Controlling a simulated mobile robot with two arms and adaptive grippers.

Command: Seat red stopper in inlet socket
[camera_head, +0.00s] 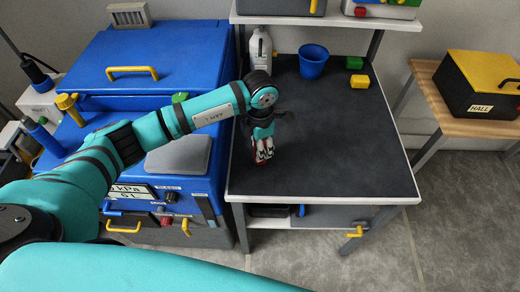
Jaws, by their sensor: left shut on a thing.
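My left arm reaches from the left across the blue machine (150,50) to the dark bench top. My left gripper (263,157) points down over the left part of the bench. It is shut on a small red thing, which looks like the red stopper (259,163). Only a little red shows at the fingertips; the fingers hide the rest. I cannot tell whether it touches the bench top. I cannot make out the inlet socket; my arm covers part of the blue machine. My right gripper is out of view.
The dark bench (335,150) is mostly clear in the middle and right. At its back stand a white bottle (260,47), a blue cup (312,61), a yellow block (359,81) and a green block (353,62). A black-and-yellow box (478,84) sits on a wooden table at right.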

